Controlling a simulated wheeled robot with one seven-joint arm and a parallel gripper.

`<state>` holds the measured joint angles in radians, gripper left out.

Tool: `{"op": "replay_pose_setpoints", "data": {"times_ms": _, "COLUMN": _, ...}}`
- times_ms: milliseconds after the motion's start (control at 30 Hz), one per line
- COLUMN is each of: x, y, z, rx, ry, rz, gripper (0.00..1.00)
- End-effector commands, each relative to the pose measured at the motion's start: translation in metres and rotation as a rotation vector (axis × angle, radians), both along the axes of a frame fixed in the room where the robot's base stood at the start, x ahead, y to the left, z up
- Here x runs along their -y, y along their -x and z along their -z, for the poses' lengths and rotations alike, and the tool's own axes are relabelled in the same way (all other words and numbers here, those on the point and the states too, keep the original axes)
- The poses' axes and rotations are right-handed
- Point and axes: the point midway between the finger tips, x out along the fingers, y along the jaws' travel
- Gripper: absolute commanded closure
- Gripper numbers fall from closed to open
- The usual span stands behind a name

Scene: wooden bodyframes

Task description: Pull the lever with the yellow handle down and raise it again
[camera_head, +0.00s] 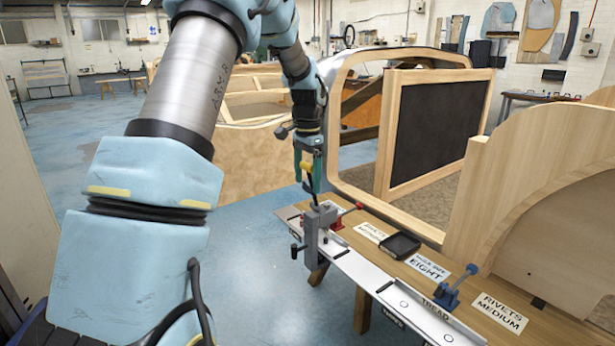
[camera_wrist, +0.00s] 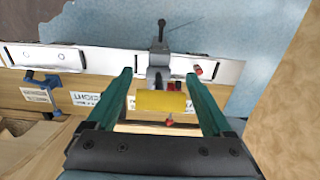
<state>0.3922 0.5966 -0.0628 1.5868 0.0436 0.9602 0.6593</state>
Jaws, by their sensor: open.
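The lever's yellow handle (camera_head: 307,166) sits at the top of a dark rod above a grey metal clamp body (camera_head: 313,228) at the bench edge. My gripper (camera_head: 309,185) is above the clamp, with its green fingers on either side of the handle. In the wrist view, the yellow handle (camera_wrist: 162,103) lies crosswise between the two open fingers (camera_wrist: 157,74), with a visible gap on each side. The grey clamp (camera_wrist: 158,58) shows beyond it, its upper parts partly hidden by the handle. The lever stands raised, slightly tilted.
A wooden bench with a metal edge strip (camera_head: 372,279) carries a black tray (camera_head: 400,244), a red-handled clamp (camera_head: 345,215), a blue clamp (camera_head: 455,287) and paper labels. Wooden body frames (camera_head: 388,140) stand close behind and to the right. Blue floor left of the bench is clear.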

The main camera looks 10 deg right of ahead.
Motion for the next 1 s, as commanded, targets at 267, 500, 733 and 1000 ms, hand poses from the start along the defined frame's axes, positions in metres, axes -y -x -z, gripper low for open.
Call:
{"op": "replay_pose_setpoints", "data": {"times_ms": 267, "x": 0.0000, "y": 0.0000, "z": 0.0013, "rx": 0.000, "ry": 0.000, "rz": 0.000, "gripper": 0.15}}
{"op": "replay_pose_setpoints", "data": {"times_ms": 500, "x": 0.0001, "y": 0.0000, "z": 0.0010, "rx": 0.000, "ry": 0.001, "rz": 0.000, "gripper": 0.42}}
{"op": "replay_pose_setpoints", "data": {"times_ms": 733, "x": 0.0000, "y": -0.0001, "z": 0.0008, "rx": 0.001, "ry": 0.000, "rz": 0.000, "gripper": 0.68}}
{"op": "replay_pose_setpoints", "data": {"times_ms": 1000, "x": 0.0000, "y": -0.0001, "z": 0.0007, "rx": 0.001, "ry": 0.000, "rz": 0.000, "gripper": 0.98}}
